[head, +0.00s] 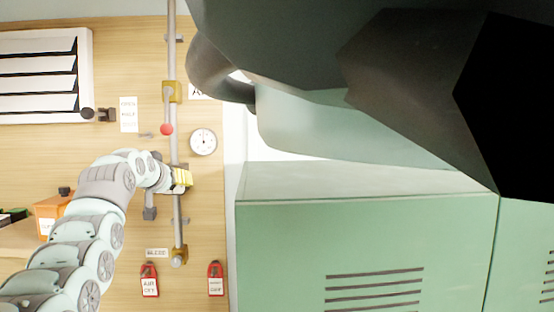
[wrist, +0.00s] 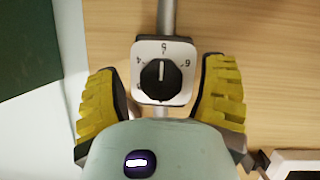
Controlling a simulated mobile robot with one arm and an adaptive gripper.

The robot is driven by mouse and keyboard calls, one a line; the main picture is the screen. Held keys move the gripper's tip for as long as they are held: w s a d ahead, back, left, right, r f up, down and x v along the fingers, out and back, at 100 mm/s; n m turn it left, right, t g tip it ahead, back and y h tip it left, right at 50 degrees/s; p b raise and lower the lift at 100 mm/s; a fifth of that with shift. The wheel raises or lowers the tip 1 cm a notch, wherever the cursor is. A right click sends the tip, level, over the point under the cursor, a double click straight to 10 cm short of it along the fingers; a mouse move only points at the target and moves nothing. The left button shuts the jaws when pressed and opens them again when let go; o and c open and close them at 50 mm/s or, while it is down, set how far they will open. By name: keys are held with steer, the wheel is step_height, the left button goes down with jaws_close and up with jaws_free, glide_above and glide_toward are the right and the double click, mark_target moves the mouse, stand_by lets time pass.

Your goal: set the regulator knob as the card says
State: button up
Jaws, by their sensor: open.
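The regulator knob (wrist: 161,79) is black with a white pointer line, on a white square dial plate (wrist: 178,46). In the wrist view the pointer points up toward the mark that looks like 5; 4 is to its left and 6 to its right. My gripper (wrist: 160,96) is open, its yellow pads on either side of the dial plate, apart from the knob. In the head view my gripper (head: 181,178) is at the vertical pipe, and it hides the knob. A white card (head: 128,114) hangs on the wall, its faint text not clearly readable.
The grey pipe (head: 171,50) carries a lever with a red ball (head: 166,129). A round gauge (head: 203,142) is right of it. A green cabinet (head: 290,230) stands right; an orange box (head: 47,213) is left.

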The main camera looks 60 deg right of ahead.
steer(key=shift+c, duration=0.2)
steer(key=c, duration=1.1)
steer(key=shift+c, duration=0.2)
steer(key=shift+f+b, duration=0.1)
steer(key=shift+b, duration=0.35)
steer(key=shift+w+a+f+n+g+h+b, duration=0.1)
steer(key=shift+n+g+h+b, duration=0.5)
steer(key=shift+n+b, duration=0.65)
steer(key=n+g+h+b, duration=0.1)
steer(key=n+b, duration=0.1)
steer(key=n, duration=0.1)
steer(key=shift+h, duration=0.4)
steer(key=shift+n+h+b, duration=0.8)
steer(key=shift+n+b, duration=0.3)
steer(key=shift+n, duration=0.35)
